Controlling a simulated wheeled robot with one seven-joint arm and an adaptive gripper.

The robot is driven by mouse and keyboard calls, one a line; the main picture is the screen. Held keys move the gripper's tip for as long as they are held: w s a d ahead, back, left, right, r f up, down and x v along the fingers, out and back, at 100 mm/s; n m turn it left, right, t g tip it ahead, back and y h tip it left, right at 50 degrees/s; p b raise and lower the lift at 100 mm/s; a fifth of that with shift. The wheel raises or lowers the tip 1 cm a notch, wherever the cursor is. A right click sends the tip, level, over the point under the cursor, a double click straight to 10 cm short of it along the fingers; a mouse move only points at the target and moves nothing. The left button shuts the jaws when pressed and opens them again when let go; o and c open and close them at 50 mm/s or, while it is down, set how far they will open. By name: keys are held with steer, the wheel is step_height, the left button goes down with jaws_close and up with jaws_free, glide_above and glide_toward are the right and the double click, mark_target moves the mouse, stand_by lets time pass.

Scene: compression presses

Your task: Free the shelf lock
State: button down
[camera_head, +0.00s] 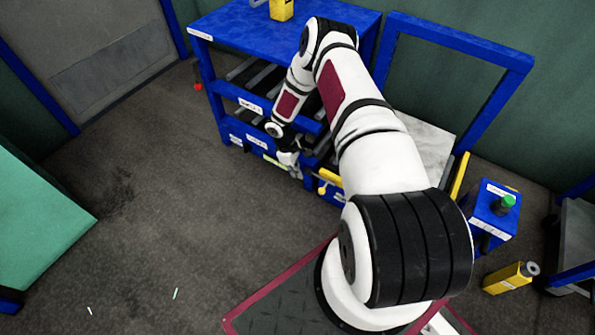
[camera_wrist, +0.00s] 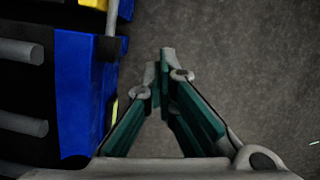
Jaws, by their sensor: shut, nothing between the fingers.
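The blue shelf rack (camera_head: 215,85) stands at the back, with white labels on its front rails. A yellow part (camera_head: 325,176) sits at the rack's front, just right of my gripper (camera_head: 290,160); I cannot tell whether it is the shelf lock. My arm hides part of the rack. My gripper is low in front of the rack. In the wrist view my gripper (camera_wrist: 163,68) has its fingertips together and empty, over bare floor. The rack's blue post (camera_wrist: 80,90) is to its left, and a yellow part (camera_wrist: 92,3) shows at the top edge.
Grey rollers (camera_wrist: 22,52) lie inside the rack. A blue box with a green button (camera_head: 508,201) and a yellow block (camera_head: 508,278) stand at the right. A green panel (camera_head: 35,220) is at the left. The dark floor (camera_head: 150,200) between is mostly clear.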

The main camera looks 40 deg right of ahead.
mark_target(322, 190)
steer(key=s+d+f+b, duration=0.2)
steer(key=s+d+f, duration=0.1)
steer(key=s+f, duration=0.1)
steer(key=shift+s+f+b, duration=0.35)
steer(key=shift+f+b, duration=0.05)
steer(key=shift+f, duration=0.15)
steer(key=shift+s, duration=0.1)
steer(key=shift+s+d+p, duration=0.15)
steer(key=shift+s+d, duration=0.15)
steer(key=shift+s, duration=0.45)
steer(key=shift+s+d+p, duration=0.2)
steer(key=shift+s+d, duration=0.05)
steer(key=shift+s, duration=0.55)
steer(key=shift+s+d+p, duration=0.15)
steer(key=shift+s+d, duration=0.15)
steer(key=shift+s, duration=0.45)
